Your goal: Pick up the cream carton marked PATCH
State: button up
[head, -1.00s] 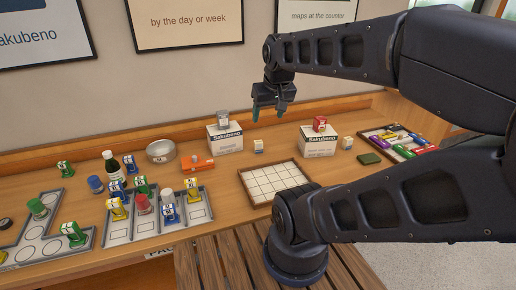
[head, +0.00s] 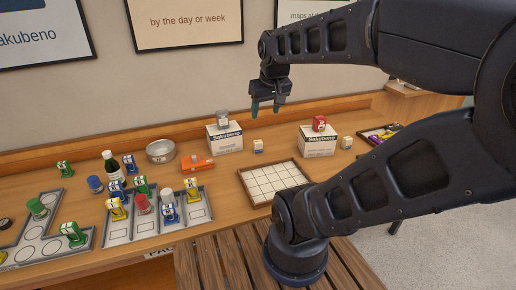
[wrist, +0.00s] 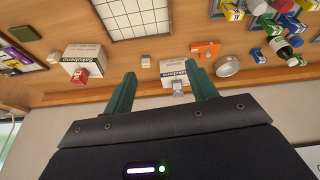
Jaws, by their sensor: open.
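Two small cream cartons stand on the wooden counter; their print is too small to read, so I cannot tell which is marked PATCH. One carton (head: 258,146) stands between the two white Sakubeno boxes and also shows in the wrist view (wrist: 145,60). The other carton (head: 347,142) stands right of the right-hand box; it also shows in the wrist view (wrist: 54,57). My gripper (head: 266,107) is open and empty, in the air above the counter near the left-hand box. Its green fingers (wrist: 161,72) show apart in the wrist view.
The left Sakubeno box (head: 225,138) bears a grey item (head: 222,118); the right one (head: 317,142) bears a red item (head: 319,123). A gridded tray (head: 273,183) lies in front. An orange box (head: 197,163) and a metal bowl (head: 160,151) are left. My arm hides the right side.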

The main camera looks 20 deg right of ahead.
jog(key=w+d+f+n+g, duration=0.15)
jog(key=w+n, duration=0.25)
jog(key=w, duration=0.8)
jog(key=n+g, duration=0.3)
jog(key=n, duration=0.8)
send_over(257, 146)
jog(key=w, duration=0.1)
notch_tip(257, 146, down, 28)
jog(key=shift+f, duration=0.1)
jog(key=shift+w+d+f+n, duration=0.1)
jog(key=shift+f+n, duration=0.2)
jog(key=shift+f, duration=0.2)
notch_tip(257, 146, down, 4)
jog(key=shift+f, duration=0.1)
jog(key=shift+w+d+f, duration=0.15)
jog(key=shift+f, duration=1.45)
jog(key=shift+w+d+f, duration=0.1)
jog(key=shift+d+f, duration=0.05)
jog(key=shift+f, duration=1.4)
jog(key=shift+c, duration=0.5)
